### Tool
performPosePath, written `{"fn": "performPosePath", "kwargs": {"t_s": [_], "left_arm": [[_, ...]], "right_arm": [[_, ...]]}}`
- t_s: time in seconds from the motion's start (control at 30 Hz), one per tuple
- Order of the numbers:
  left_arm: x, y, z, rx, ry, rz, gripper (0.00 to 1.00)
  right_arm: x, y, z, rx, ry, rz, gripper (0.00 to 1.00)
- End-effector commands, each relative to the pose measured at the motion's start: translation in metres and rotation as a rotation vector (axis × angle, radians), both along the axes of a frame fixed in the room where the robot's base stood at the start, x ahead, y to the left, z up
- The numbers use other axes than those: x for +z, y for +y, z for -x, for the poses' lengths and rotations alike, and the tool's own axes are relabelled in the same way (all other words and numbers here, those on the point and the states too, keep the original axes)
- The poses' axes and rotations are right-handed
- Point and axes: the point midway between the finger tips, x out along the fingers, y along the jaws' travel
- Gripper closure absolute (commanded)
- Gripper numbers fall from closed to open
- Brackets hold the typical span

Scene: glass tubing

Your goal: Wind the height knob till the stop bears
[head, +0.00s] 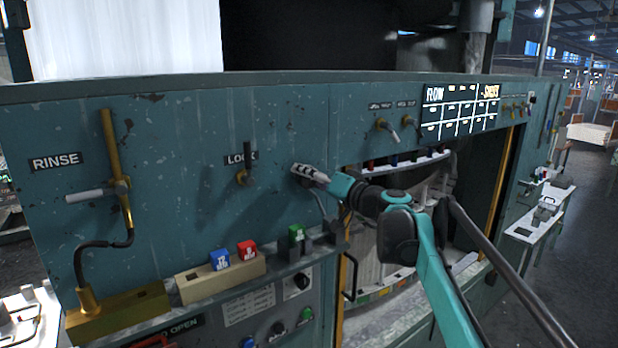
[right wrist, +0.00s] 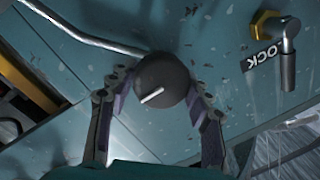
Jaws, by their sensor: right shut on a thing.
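The height knob is a round dark knob (right wrist: 163,84) with a pale raised bar on its face, seen in the right wrist view. My right gripper (right wrist: 160,100) has its two fingers on either side of the knob and is shut on it. In the head view the right gripper (head: 309,174) is up against the teal panel, to the right of the LOCK label, and it hides the knob there. I cannot make out the stop. My left gripper is not in view.
Near the gripper are the LOCK lever (head: 246,165) and, in the wrist view, its brass nut (right wrist: 268,24). A ledge below holds a wooden block (head: 222,279) with blue and red pieces. An opening with a tube rack (head: 395,166) lies right.

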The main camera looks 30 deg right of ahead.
Motion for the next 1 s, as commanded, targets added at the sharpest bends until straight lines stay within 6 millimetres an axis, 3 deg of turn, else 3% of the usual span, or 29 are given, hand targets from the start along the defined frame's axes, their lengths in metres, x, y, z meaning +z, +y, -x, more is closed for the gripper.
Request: {"fn": "performPosePath", "kwargs": {"t_s": [0.7,1.0], "left_arm": [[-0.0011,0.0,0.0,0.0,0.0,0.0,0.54],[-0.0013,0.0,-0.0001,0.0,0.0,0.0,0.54]], "right_arm": [[-0.0012,-0.0006,-0.0003,0.0,0.038,-0.501,0.79],[-0.0015,-0.001,-0.0003,0.0,0.048,-0.627,0.79]]}}
